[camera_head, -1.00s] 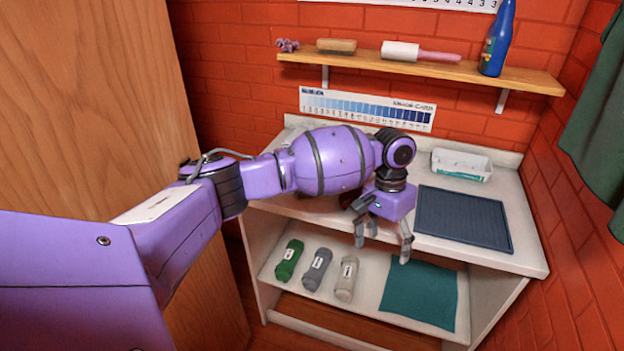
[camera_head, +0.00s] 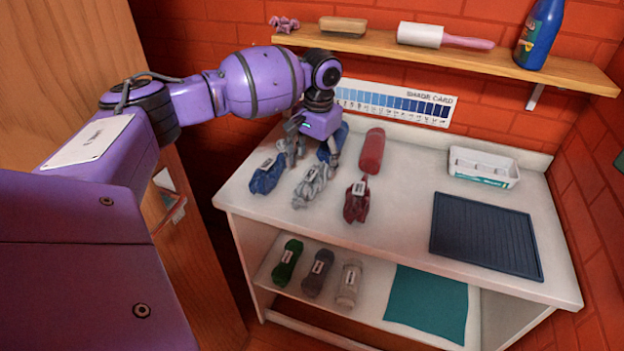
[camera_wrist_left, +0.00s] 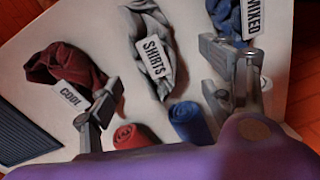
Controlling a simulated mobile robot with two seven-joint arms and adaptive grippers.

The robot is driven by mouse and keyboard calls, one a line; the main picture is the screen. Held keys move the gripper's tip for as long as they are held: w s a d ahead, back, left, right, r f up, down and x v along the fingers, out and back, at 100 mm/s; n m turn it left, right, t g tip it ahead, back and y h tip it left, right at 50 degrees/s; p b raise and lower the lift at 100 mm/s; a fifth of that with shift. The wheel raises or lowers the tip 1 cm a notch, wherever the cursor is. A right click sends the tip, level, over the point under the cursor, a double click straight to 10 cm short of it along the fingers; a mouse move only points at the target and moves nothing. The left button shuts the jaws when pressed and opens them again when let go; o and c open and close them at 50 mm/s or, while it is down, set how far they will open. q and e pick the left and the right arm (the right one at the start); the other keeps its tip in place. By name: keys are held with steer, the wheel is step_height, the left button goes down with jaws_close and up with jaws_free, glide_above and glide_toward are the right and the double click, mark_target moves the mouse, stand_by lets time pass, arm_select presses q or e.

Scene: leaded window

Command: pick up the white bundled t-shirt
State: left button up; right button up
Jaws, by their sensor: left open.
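The white bundled t-shirt (camera_head: 311,187) lies crumpled on the white counter, pale grey-white, between a blue bundle (camera_head: 266,178) and a dark red one (camera_head: 356,204). In the left wrist view the white bundle (camera_wrist_left: 148,42) carries a tag reading "SHIRTS". The red bundle (camera_wrist_left: 60,62) there is tagged "COOL" and the blue one (camera_wrist_left: 226,16) "MIXED". My left gripper (camera_head: 311,160) is open and empty, just behind and above the white bundle. In the left wrist view its fingers (camera_wrist_left: 163,93) are spread, with the bundle beyond them, apparently untouched. My right gripper is not in view.
A red roll (camera_head: 371,152) and a partly hidden blue roll (camera_wrist_left: 190,122) lie near the gripper. A ridged dark tray (camera_head: 487,237) and white bin (camera_head: 483,167) are at right. Rolled cloths (camera_head: 318,273) and a teal mat (camera_head: 428,302) lie on the lower shelf.

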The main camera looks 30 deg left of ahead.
mark_target(310, 181)
arm_select(q)
steer(key=f, duration=0.3)
steer(key=s+f, duration=0.1)
steer(key=f, duration=0.2)
steer(key=shift+s+f, duration=0.1)
steer(key=shift+s, duration=0.1)
steer(key=shift+c, duration=0.2)
steer(key=c, duration=1.3)
